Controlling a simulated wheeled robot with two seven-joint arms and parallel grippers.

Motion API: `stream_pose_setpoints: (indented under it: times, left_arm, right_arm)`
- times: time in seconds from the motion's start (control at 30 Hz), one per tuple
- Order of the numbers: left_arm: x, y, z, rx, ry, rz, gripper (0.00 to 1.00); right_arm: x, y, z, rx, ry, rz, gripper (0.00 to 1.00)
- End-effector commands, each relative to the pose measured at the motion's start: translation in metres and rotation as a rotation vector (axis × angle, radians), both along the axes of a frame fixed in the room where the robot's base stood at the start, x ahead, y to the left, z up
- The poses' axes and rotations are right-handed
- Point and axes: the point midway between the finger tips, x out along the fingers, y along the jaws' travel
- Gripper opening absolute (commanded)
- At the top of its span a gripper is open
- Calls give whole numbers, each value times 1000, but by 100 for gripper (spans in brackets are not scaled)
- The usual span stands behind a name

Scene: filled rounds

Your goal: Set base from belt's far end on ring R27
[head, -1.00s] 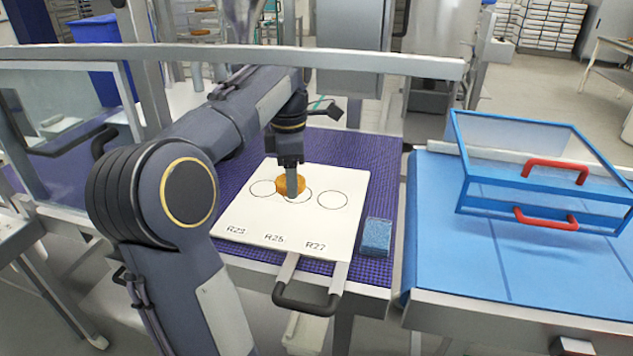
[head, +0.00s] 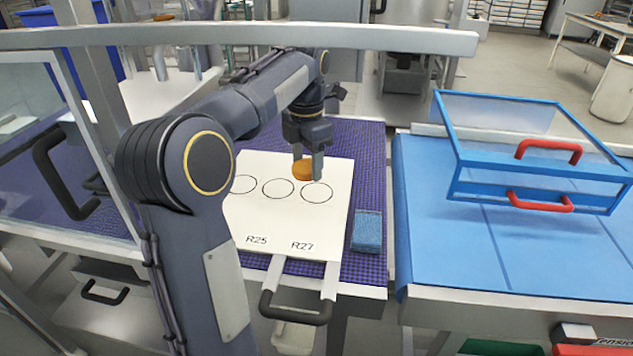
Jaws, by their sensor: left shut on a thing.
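The white board (head: 290,222) carries a row of black ring outlines. Ring R27 (head: 316,200) is the rightmost, above the printed label R27. My left gripper (head: 307,172) points down and is shut on a round orange-brown base (head: 301,172). The base shows at the upper left of ring R27 and is not centred on it. The fingers hide part of the base and the ring's top edge. I cannot tell whether the base touches the board. My right gripper is not in view.
The board lies on a purple belt (head: 366,190). A blue sponge-like block (head: 367,231) sits right of the board. A clear blue-framed box (head: 530,150) with red handles stands on the blue table (head: 440,230).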

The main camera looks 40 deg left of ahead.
Motion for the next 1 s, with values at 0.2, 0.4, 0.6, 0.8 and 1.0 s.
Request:
stream_pose_setpoints:
  times: [0.2,0.4,0.6,0.8,1.0]
  left_arm:
    - [12,-7,-18,0,0,0,45]
    - [19,-12,-37,-1,2,1,45]
    - [18,-12,-58,-1,0,1,45]
    - [19,-12,-57,0,-1,1,45]
    - [19,-12,-60,0,-1,1,64]
  right_arm:
    - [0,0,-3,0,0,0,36]
    - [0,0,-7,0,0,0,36]
    - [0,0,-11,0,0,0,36]
    - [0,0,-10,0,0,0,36]
    - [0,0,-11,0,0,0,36]
